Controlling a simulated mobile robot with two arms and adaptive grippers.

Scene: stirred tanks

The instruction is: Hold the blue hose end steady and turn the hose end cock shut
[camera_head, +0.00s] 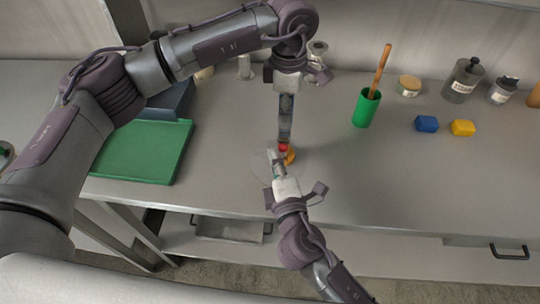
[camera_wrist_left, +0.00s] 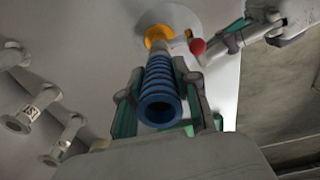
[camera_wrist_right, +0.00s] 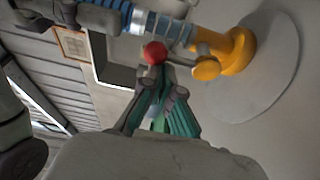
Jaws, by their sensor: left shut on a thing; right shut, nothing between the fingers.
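The blue ribbed hose end (camera_wrist_left: 160,92) is held between the fingers of my left gripper (camera_wrist_left: 165,100); it also shows at the top of the right wrist view (camera_wrist_right: 165,28). Beyond it is an orange elbow fitting (camera_wrist_right: 236,50) on a pale round base (camera_wrist_right: 275,75). The cock's red ball knob (camera_wrist_right: 155,53) sits beside the hose line; it shows in the left wrist view (camera_wrist_left: 197,46) and the head view (camera_head: 284,147). My right gripper (camera_wrist_right: 166,75) is shut and empty, its fingertips close beside the red knob. I cannot tell whether they touch it.
A green mat (camera_head: 143,151) lies left. A green cup (camera_head: 365,108) with a wooden-handled tool, a blue block (camera_head: 427,124) and a yellow block (camera_head: 462,128) stand right. Bottles and jars line the back.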

